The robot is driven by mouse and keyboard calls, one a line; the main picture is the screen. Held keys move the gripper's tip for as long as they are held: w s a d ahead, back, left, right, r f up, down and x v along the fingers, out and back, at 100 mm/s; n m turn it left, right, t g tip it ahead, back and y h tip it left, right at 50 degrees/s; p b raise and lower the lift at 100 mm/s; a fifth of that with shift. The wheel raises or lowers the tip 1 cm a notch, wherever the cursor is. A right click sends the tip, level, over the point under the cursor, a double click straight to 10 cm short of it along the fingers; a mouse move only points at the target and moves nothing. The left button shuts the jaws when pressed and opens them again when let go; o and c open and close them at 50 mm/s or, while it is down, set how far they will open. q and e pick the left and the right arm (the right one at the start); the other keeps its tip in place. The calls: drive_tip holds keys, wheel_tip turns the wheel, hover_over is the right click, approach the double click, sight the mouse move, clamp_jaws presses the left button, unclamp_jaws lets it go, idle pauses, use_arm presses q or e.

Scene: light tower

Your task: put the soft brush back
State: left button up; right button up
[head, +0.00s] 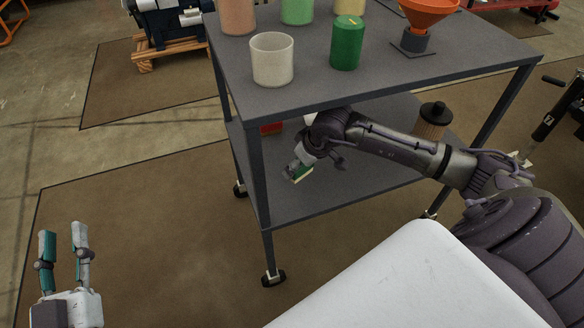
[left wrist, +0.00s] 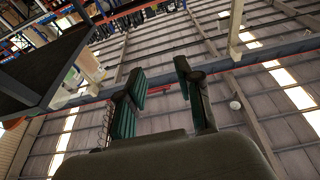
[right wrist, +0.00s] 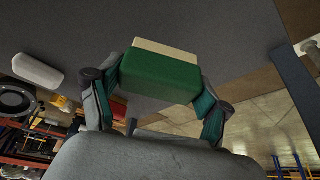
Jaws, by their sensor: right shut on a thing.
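The soft brush looks like a green block with a cream layer; it shows in the right wrist view (right wrist: 160,75) and small in the head view (head: 301,174). My right gripper (head: 302,164) is shut on it, with a finger on each side in the right wrist view (right wrist: 158,92). The brush shows over the lower shelf (head: 330,195) of the cart; I cannot tell whether it touches the shelf. My left gripper (head: 65,240) is open and empty, away from the cart at lower left; its spread fingers show in the left wrist view (left wrist: 158,90).
The top shelf (head: 340,92) holds a white cup (head: 272,60), a green candle (head: 347,43) and an orange funnel (head: 428,12). On the lower shelf are a red object (head: 271,128) and a brown cylinder with a black top (head: 433,119). A cart leg (head: 262,190) stands near my right gripper.

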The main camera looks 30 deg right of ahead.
drive_tip(key=w, duration=0.2)
drive_tip(key=shift+w+a, duration=0.25)
drive_tip(key=shift+w, duration=0.1)
drive_tip(key=shift+w+a+f+b, duration=0.1)
drive_tip(key=shift+w+f+b, duration=0.15)
drive_tip(key=shift+w+b, duration=0.05)
wheel_tip(320, 180, down, 3)
drive_tip(key=shift+r+b, duration=0.1)
drive_tip(key=shift+b, duration=0.4)
use_arm(q)
drive_tip(key=s+r+t+h, duration=0.1)
drive_tip(key=s+r+t, duration=0.2)
drive_tip(key=r, duration=0.3)
drive_tip(key=shift+t+h, duration=0.3)
drive_tip(key=shift+t, duration=0.4)
use_arm(e)
drive_tip(key=o, duration=1)
drive_tip(key=shift+c, duration=0.2)
drive_tip(key=shift+s, duration=0.1)
